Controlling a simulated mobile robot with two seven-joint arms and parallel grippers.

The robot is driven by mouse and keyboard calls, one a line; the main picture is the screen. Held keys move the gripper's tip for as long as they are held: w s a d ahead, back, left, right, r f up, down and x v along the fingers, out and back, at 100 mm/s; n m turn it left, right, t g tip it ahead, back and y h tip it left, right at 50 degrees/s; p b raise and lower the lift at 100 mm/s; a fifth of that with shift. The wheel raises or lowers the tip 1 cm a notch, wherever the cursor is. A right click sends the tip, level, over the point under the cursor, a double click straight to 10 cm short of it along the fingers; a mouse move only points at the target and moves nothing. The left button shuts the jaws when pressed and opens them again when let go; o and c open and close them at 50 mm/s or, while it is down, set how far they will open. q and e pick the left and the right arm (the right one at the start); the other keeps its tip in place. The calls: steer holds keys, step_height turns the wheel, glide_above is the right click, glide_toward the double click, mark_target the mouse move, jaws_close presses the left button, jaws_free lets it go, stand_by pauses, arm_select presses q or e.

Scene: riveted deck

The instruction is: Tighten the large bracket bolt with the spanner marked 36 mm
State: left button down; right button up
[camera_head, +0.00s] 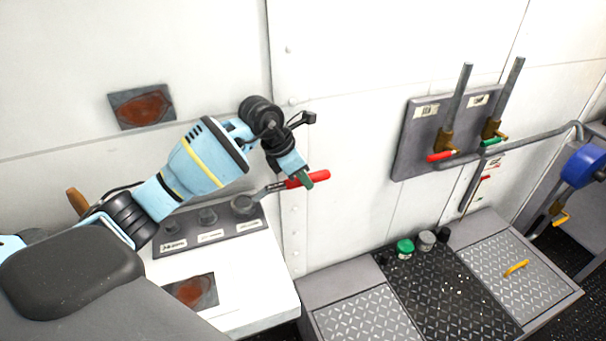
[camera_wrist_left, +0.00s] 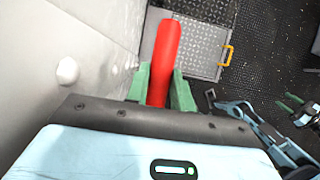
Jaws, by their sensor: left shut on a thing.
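The spanner has a red handle (camera_head: 322,176) and a grey shaft that runs left to the rightmost bolt (camera_head: 243,204) on the dark bracket plate. Its head appears to be at that bolt; whether it is seated around it I cannot tell. No size mark is readable. My left gripper (camera_head: 304,180) is shut on the red handle, which also shows between its green fingers in the left wrist view (camera_wrist_left: 165,60). Two smaller bolts (camera_head: 207,215) (camera_head: 172,226) stand to the left, with labels too small to read. My right gripper (camera_wrist_left: 290,103) shows small at the right of the left wrist view.
The bracket plate lies on a white bench (camera_head: 262,270) against the white wall. To the right, a wall panel (camera_head: 415,150) carries pipes with red and green valve handles. Below it is a low tread-plate platform (camera_head: 360,318) with green, grey and black knobs and a yellow handle (camera_head: 516,268).

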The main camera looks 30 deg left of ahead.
arm_select(q)
steer(key=shift+f, duration=0.4)
stand_by(0.3)
steer(key=shift+s+d, duration=0.15)
stand_by(0.5)
steer(key=shift+s+d+m+g+h, duration=0.3)
steer(key=shift+s+d+m, duration=0.35)
steer(key=shift+m, duration=0.25)
steer(key=shift+s+d, duration=0.25)
steer(key=shift+s+d+m+g+h, duration=0.3)
steer(key=shift+s+d+m, duration=0.25)
steer(key=shift+s+m, duration=0.35)
steer(key=shift+s+d+m, duration=0.15)
steer(key=shift+m, duration=0.15)
steer(key=shift+s+d+m+g, duration=0.3)
steer(key=shift+s+m, duration=0.2)
steer(key=shift+s, duration=0.1)
steer(key=shift+s+d+m, duration=0.1)
steer(key=shift+s+m, duration=0.15)
steer(key=shift+m, duration=0.05)
